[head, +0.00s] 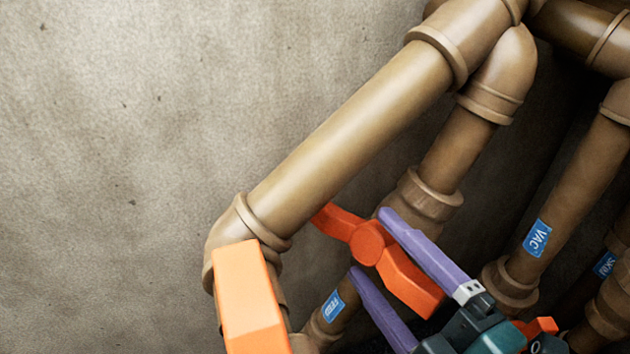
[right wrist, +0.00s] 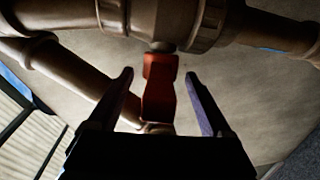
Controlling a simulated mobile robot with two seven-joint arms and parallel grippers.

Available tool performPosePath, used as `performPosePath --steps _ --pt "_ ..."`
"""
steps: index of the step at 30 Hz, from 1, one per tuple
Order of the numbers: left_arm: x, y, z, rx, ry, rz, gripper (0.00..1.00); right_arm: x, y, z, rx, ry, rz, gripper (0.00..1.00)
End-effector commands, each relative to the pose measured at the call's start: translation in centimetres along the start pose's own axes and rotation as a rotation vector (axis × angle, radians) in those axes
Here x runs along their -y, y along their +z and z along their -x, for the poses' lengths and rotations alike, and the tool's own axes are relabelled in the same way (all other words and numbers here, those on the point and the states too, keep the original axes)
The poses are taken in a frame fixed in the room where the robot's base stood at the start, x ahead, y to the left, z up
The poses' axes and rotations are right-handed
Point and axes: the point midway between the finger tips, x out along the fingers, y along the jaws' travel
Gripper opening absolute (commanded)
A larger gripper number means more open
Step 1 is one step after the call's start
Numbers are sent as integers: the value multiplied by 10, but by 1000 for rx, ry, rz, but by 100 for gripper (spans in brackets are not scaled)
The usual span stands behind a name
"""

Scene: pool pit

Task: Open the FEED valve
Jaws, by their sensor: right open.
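The FEED valve's orange handle (head: 412,281) sits on a brown pipe that bears a blue FEED label (head: 333,306). The handle runs diagonally, from upper left to lower right, across that pipe. My right gripper (head: 372,242) comes in from the lower right with its two purple fingers apart. One finger lies on each side of the handle's lower-right arm. In the right wrist view the red-orange handle (right wrist: 159,92) stands between the open fingers (right wrist: 158,75), with a visible gap on both sides. My left gripper is not in view.
Another large orange handle (head: 248,295) stands at the lower left, near a pipe elbow. A pipe labelled VAC (head: 537,238) is to the right, with a blue-labelled pipe (head: 605,264) beyond. An orange part (head: 541,326) shows behind my gripper. Bare wall (head: 130,170) fills the left.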

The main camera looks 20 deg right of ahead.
Motion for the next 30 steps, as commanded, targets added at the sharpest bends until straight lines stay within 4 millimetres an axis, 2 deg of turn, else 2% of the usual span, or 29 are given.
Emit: performPosePath --steps 5,26,30 --pt "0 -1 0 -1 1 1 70 0 0 0 0 0 -1 81" --pt "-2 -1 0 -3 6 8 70 0 0 0 0 0 0 2" --pt "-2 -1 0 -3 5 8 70 0 0 0 0 0 0 0"
